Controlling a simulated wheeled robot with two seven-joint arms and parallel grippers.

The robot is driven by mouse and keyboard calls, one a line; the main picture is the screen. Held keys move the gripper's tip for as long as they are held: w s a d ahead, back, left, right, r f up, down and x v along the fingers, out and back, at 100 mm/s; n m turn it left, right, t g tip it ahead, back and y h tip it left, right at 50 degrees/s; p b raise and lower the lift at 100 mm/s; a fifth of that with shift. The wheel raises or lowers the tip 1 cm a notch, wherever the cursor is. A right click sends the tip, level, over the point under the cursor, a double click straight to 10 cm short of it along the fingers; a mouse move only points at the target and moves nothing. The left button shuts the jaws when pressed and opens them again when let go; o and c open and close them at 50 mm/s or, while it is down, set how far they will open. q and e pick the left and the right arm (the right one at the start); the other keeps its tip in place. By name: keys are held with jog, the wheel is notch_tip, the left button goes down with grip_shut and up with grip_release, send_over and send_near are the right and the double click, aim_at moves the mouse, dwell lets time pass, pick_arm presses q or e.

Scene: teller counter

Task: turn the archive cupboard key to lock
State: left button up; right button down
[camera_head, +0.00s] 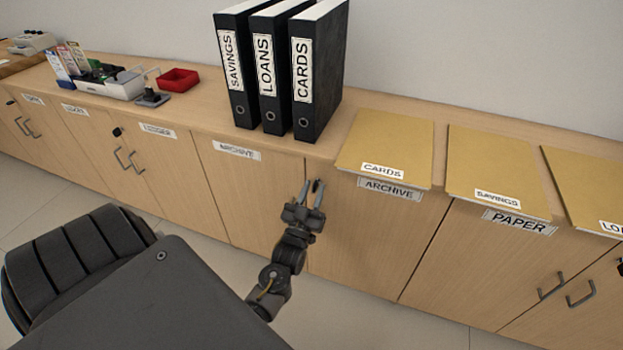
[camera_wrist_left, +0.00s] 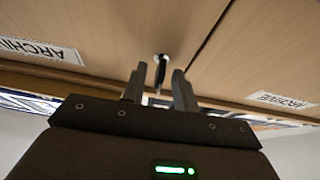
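The archive cupboard has two light wood doors, a left door (camera_head: 262,200) and a right door (camera_head: 365,235), each under an "ARCHIVE" label, and both look closed. A small dark key (camera_wrist_left: 161,72) sits in a round metal lock (camera_wrist_left: 161,57) close to the gap between the doors. In the head view the key is small and largely hidden by my gripper. My left gripper (camera_head: 312,186) is at the lock, its fingers pointing at the door. In the left wrist view its fingers (camera_wrist_left: 158,83) stand apart, one on either side of the key, with visible gaps. My right gripper is not in view.
Black binders (camera_head: 290,75) stand on the countertop above the archive cupboard. Tan folders (camera_head: 386,145) lie to their right, reaching the front edge. A red tray (camera_head: 178,79) is further left. Neighbouring doors have protruding handles (camera_head: 130,160). The floor in front is clear.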

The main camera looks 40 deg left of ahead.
pick_arm(q)
jog(key=v, duration=1.1)
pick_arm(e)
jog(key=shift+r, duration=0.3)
pick_arm(q)
jog(key=shift+a, duration=0.1)
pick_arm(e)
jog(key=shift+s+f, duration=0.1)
